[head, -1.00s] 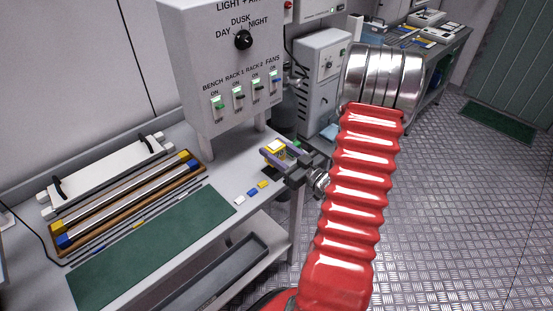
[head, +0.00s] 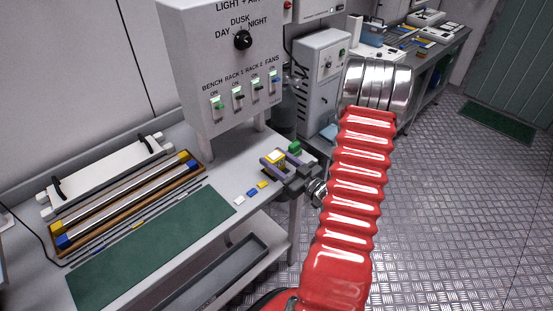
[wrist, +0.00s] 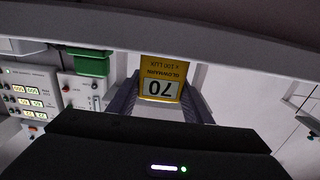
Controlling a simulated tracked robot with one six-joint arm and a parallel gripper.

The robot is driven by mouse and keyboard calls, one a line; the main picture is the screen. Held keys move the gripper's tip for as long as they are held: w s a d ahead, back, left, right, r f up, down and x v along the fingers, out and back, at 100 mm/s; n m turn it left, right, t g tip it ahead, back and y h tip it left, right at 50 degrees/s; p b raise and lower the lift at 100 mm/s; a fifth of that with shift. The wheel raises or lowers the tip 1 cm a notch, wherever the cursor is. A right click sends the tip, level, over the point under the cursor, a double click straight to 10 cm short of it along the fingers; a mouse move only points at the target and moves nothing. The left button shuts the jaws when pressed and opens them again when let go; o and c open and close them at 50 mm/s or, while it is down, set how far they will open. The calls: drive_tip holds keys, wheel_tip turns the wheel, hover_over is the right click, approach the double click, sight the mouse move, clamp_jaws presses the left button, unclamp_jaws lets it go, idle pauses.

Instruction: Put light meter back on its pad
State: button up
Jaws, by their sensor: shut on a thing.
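The light meter (head: 275,157) is a small yellow block held between the jaws of my gripper (head: 275,163). I cannot tell whether the meter touches the bench. I cannot make out its pad for certain; the jaws hide part of the bench top there.
A green object (head: 294,148) stands just behind the jaws. Small white, blue and yellow pieces (head: 252,192) lie left of the gripper. The switch panel (head: 235,80) rises behind. A tube tray (head: 125,205) and green mat (head: 150,250) lie on the left.

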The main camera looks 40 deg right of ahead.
drive_tip(key=shift+f, duration=0.1)
drive_tip(key=o, duration=1.3)
drive_tip(key=shift+c, duration=0.2)
drive_tip(key=s, duration=1.2)
drive_tip(key=shift+d, duration=0.15)
